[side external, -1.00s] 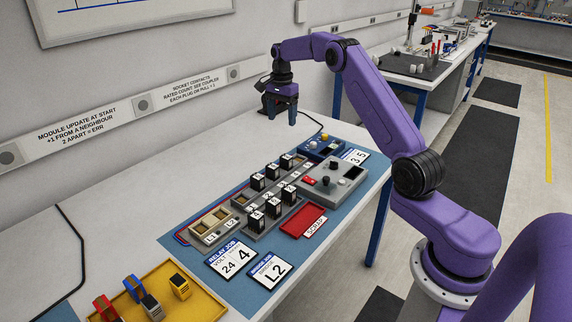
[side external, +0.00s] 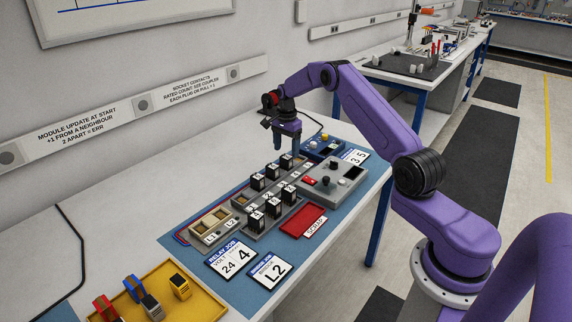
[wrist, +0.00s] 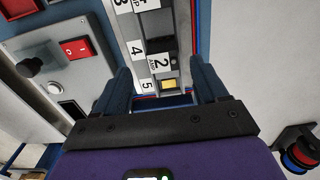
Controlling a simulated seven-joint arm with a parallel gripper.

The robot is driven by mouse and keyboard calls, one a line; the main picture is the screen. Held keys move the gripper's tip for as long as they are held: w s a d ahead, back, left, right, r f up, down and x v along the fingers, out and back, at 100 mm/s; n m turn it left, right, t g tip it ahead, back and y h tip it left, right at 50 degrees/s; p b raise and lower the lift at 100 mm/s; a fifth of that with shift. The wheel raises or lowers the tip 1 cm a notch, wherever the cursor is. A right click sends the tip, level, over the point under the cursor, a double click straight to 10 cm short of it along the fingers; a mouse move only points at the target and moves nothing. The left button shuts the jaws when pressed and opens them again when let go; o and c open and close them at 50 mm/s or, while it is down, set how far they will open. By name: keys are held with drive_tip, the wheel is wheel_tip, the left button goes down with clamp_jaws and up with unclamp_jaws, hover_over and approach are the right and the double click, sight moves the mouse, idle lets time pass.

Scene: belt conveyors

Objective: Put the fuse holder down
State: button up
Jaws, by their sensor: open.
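My gripper (side external: 286,144) is open above the far end of the row of black numbered modules. In the wrist view its two fingers (wrist: 163,90) stand apart, with nothing seen held between them. Below and between them show a yellow-topped spot (wrist: 169,84) in the grey strip and a black module (wrist: 158,46) beside the label 2. I cannot tell which part is the fuse holder; nothing in view is marked so. Several coloured parts, such as a yellow and black one (side external: 180,287), stand in the yellow tray (side external: 207,307) at the front left.
The grey control box (side external: 343,188) and red scrap tray (side external: 300,219) lie right of the modules. A blue box (side external: 322,147) stands just beyond. In the wrist view, a dark thing with red and blue rings (wrist: 300,157) is at lower right. White bench lies clear toward the wall.

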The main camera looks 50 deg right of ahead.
sight(286, 156)
drive_tip(key=shift+w+d+f, duration=0.1)
drive_tip(key=shift+w+f, duration=0.05)
drive_tip(key=shift+f, duration=2.5)
drive_tip(key=shift+c, duration=0.3)
drive_tip(key=c, duration=1.1)
drive_tip(key=shift+r, duration=0.1)
